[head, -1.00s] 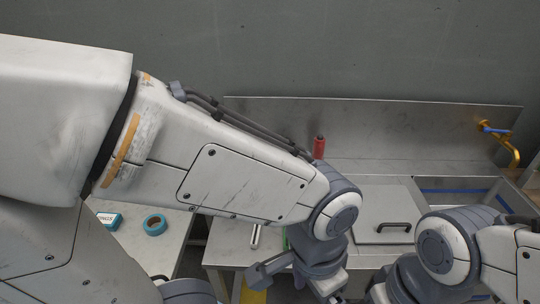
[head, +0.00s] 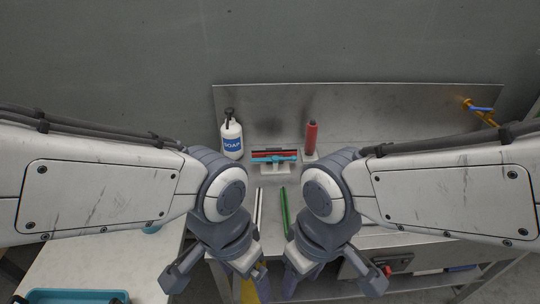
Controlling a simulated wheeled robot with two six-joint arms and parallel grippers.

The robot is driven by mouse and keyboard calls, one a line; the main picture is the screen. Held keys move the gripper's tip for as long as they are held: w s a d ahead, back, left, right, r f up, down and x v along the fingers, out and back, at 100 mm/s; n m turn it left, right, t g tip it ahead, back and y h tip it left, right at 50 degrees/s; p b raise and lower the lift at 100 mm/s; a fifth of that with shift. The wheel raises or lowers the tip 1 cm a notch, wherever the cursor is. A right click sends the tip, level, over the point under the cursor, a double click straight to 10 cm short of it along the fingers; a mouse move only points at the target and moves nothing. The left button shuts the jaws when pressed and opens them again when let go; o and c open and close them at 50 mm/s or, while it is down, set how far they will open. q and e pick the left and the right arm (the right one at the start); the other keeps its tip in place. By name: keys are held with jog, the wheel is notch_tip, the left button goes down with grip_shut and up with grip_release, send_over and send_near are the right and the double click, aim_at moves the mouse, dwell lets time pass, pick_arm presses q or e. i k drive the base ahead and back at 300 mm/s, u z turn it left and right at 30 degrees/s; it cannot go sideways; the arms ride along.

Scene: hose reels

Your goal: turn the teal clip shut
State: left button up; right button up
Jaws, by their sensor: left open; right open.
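A small teal-and-red bar-shaped piece (head: 275,156) sits on a pale block at the back of the metal counter, between the soap bottle and the red cylinder. It is the likeliest teal clip, but at this size I cannot tell whether it is turned open or shut. My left gripper (head: 213,281) is open, low in the head view, in front of the counter and well below the teal piece. My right gripper (head: 332,284) is open at a similar height to its right. Both are apart from the teal piece and I see nothing held.
A white soap bottle (head: 232,138) and a red cylinder (head: 311,137) flank the teal piece. A green strip (head: 285,208) and a pale strip (head: 258,207) lie between my wrists. A yellow tap (head: 480,112) is at the right. A teal tray (head: 75,297) is lower left.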

aim_at(275, 159)
jog(key=u, duration=0.05)
jog(key=k, duration=0.5)
jog(key=z, duration=1)
jog(key=i, duration=0.85)
jog(key=u, duration=2.15)
